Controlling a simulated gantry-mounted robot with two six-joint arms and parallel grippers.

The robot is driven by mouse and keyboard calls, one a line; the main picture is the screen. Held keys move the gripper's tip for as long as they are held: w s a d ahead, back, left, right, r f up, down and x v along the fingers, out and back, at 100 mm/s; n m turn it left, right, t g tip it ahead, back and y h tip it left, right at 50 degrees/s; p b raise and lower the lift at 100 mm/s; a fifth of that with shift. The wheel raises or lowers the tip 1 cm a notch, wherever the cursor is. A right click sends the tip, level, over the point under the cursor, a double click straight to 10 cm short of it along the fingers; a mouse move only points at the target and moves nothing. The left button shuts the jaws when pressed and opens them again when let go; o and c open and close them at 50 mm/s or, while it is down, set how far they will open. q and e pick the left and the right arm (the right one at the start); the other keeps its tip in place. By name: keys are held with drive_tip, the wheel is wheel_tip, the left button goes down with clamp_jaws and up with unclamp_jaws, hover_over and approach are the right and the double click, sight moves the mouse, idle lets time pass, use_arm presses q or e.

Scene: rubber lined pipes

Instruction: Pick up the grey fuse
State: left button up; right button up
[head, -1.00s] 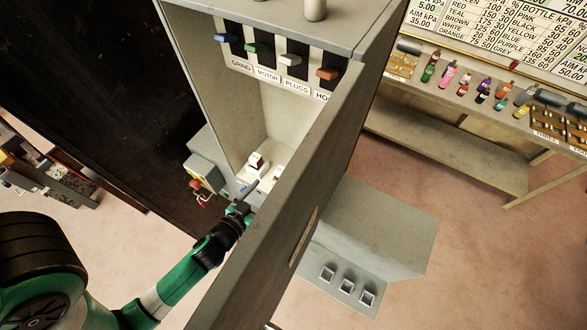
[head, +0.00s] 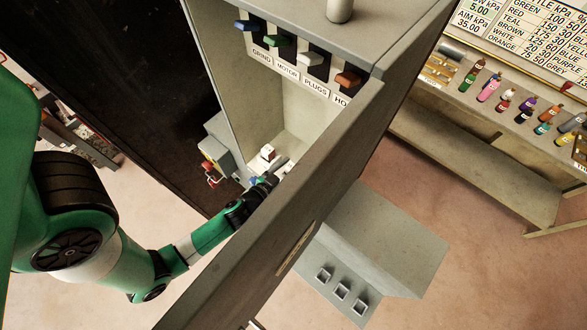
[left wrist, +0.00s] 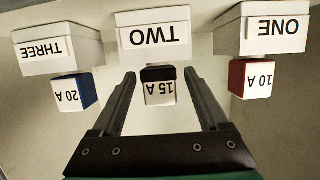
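Three small labelled fuses hang below white holders in the left wrist view. The middle one (left wrist: 159,86), marked 15 A, has a dark charcoal band and a pale body, and sits under holder TWO (left wrist: 153,34). No fuse looks plainly grey; this dark one is nearest to it. My left gripper (left wrist: 160,76) is open, with one finger on each side of the 15 A fuse and a gap visible on both sides. In the head view my left gripper (head: 268,186) reaches into the cabinet, its tips partly hidden among the white parts.
The blue-banded 20 A fuse (left wrist: 74,90) and red-banded 10 A fuse (left wrist: 250,79) flank the fingers. The open cabinet door (head: 290,215) stands close to the right of my left arm. Coloured switches (head: 311,59) line the cabinet's upper part.

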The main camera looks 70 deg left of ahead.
use_arm(q)
clamp_jaws()
wheel_tip(320, 180, up, 10)
drive_tip(key=p, duration=0.6)
drive_tip(key=shift+p, duration=0.35)
